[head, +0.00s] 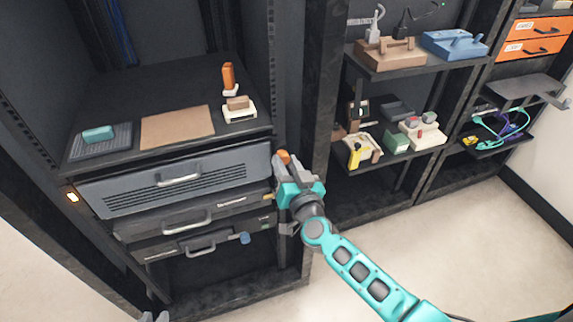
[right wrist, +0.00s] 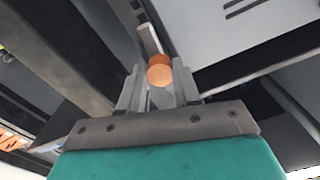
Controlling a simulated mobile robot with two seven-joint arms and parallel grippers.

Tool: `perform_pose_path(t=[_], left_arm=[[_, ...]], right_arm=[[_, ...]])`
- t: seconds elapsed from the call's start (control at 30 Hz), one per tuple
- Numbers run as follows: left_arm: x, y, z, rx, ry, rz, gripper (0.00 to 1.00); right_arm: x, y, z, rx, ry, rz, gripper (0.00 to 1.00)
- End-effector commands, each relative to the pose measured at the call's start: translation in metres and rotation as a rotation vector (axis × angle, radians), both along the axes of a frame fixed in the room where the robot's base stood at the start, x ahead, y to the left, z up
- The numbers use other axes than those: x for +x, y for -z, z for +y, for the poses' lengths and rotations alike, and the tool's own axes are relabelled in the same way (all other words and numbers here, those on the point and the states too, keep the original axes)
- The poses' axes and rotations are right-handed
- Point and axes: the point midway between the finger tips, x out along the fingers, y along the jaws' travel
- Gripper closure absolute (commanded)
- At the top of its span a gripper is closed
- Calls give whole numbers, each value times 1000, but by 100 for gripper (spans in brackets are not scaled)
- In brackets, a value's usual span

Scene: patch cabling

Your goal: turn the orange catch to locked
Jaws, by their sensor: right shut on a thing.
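The orange catch (head: 284,157) is at the right side of the cabinet, beside the upper grey drawer unit. My right gripper (head: 283,166) is at the catch. In the right wrist view the round orange end of the catch (right wrist: 159,72) sits between the fingers of my right gripper (right wrist: 158,88), which are shut on it. A thin grey strip rises behind it. The rest of the catch is hidden by the fingers, so I cannot tell its setting. Only the grey tips of my left gripper (head: 155,317) show at the bottom edge, far from the catch.
The upper grey unit (head: 130,198) has a bar handle, with two slimmer units below. A shelf above holds a brown mat (head: 176,127), a teal block (head: 98,134) and an orange upright piece (head: 228,76). A dark post (head: 322,90) stands close right of my right gripper.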

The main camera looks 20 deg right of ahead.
Motion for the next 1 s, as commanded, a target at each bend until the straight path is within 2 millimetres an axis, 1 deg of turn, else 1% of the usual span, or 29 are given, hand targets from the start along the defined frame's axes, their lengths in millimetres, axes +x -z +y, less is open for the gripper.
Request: perform_pose_path(t=[0.47,1.0], left_arm=[[1,1,0,0,0,-1,77],[3,10,0,0,0,-6,77]], right_arm=[[0,0,1,427,1,15,99],[0,0,1,940,1,32,99]])
